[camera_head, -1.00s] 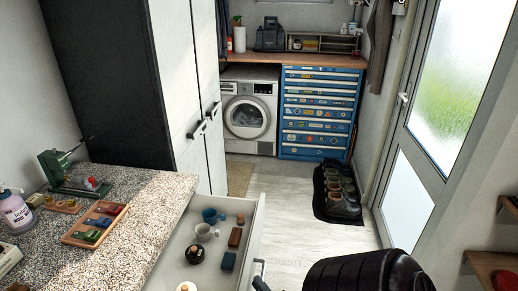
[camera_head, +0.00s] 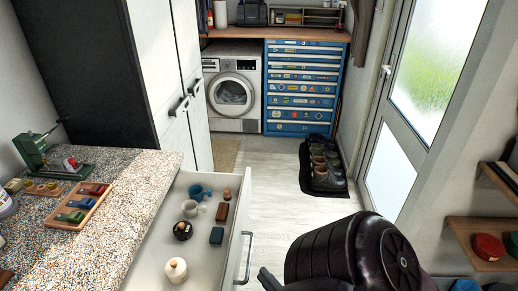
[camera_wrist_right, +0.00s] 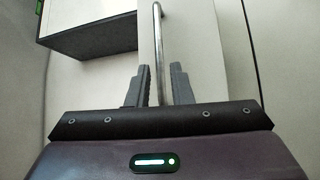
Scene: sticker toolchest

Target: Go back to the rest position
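My right gripper (camera_head: 268,279) is at the bottom of the head view, just right of the open drawer's handle (camera_head: 246,258), with a small gap between them. In the right wrist view the two fingers (camera_wrist_right: 160,68) stand apart, and the metal handle bar (camera_wrist_right: 158,30) shows between and beyond them. The fingers hold nothing that I can see. The drawer (camera_head: 203,252) is pulled out from under the speckled worktop. My left gripper is not in view.
The drawer holds cups, a lidded pot (camera_head: 175,269) and small blocks. The worktop (camera_head: 120,215) carries a green tool and a wooden tray (camera_head: 80,207). Shoes on a black mat (camera_head: 306,180) lie ahead; pale floor (camera_head: 272,190) is clear. Shelves (camera_head: 480,228) stand at right.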

